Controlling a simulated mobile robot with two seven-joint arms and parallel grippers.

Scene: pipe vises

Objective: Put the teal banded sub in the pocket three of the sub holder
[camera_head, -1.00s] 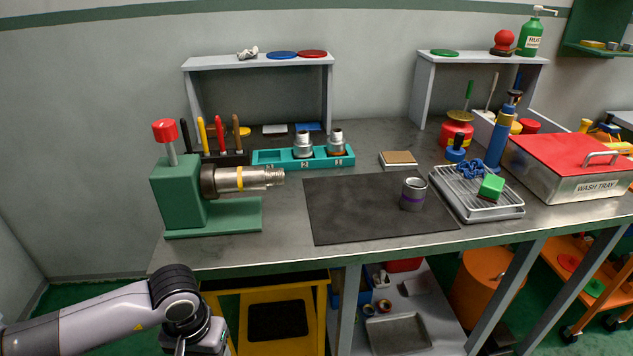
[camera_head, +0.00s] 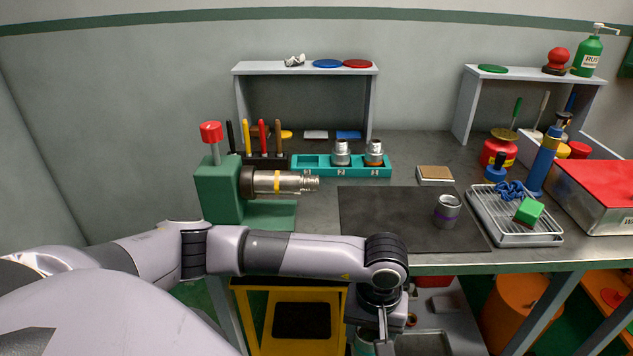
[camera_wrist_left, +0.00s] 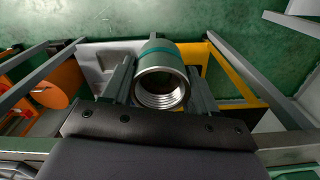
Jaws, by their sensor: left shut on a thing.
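My left gripper (camera_wrist_left: 161,88) is shut on the teal banded sub (camera_wrist_left: 160,72), a grey threaded ring with a teal band. In the left wrist view its open threaded end faces the camera. In the head view the gripper (camera_head: 382,325) hangs in front of the bench's front edge, below the top, and the sub (camera_head: 363,343) shows only partly beside it. The teal sub holder (camera_head: 310,172) is at the back of the bench. Two metal subs stand in its middle (camera_head: 342,152) and right (camera_head: 374,152) pockets; the left pocket looks empty. The number labels are small. My right gripper is out of view.
A green vise (camera_head: 218,190) clamps a pipe (camera_head: 295,183) left of the dark mat (camera_head: 385,215). A purple banded sub (camera_head: 447,211) stands on the mat. A wire tray (camera_head: 490,222) is at right. A tool rack (camera_head: 266,162) adjoins the holder. The mat's middle is clear.

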